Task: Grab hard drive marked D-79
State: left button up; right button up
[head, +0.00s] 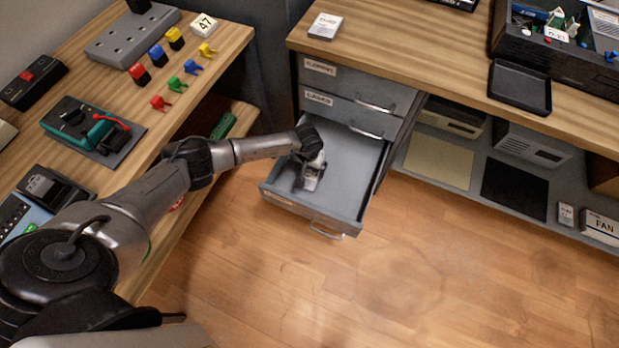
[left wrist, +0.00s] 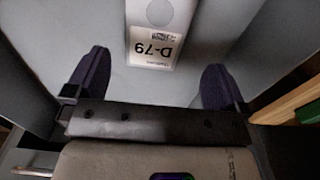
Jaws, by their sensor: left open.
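The hard drive marked D-79 (left wrist: 157,42) lies in the open bottom drawer, its white label readable in the left wrist view. It is a light grey block lying between and just ahead of my fingertips. My left gripper (head: 308,178) is inside the drawer in the head view; its two dark fingers are spread apart in the left wrist view (left wrist: 155,85), one on each side of the drive, with gaps to it. In the head view my gripper and wrist hide most of the drive. My right gripper is not in view.
The drawer (head: 350,165) is pulled out from the grey cabinet, with two shut drawers above it. Its walls stand close around my gripper. Another labelled drive (head: 325,26) lies on the desk above. A black tray (head: 520,86) sits on the desk at right. The floor is clear.

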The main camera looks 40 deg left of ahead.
aim_at(310, 176)
pick_arm(q)
jog(key=shift+d+f+b, duration=0.2)
jog(key=shift+f+b, duration=0.7)
jog(key=shift+f, duration=0.45)
jog(key=shift+d+f+b, duration=0.15)
jog(key=shift+f+b, duration=0.7)
jog(key=shift+f, duration=0.45)
jog(key=shift+a, duration=0.1)
jog(key=shift+c, duration=0.2)
jog(key=shift+w, duration=0.1)
jog(key=shift+c, duration=0.7)
jog(key=shift+r, duration=0.1)
jog(key=c, duration=0.9)
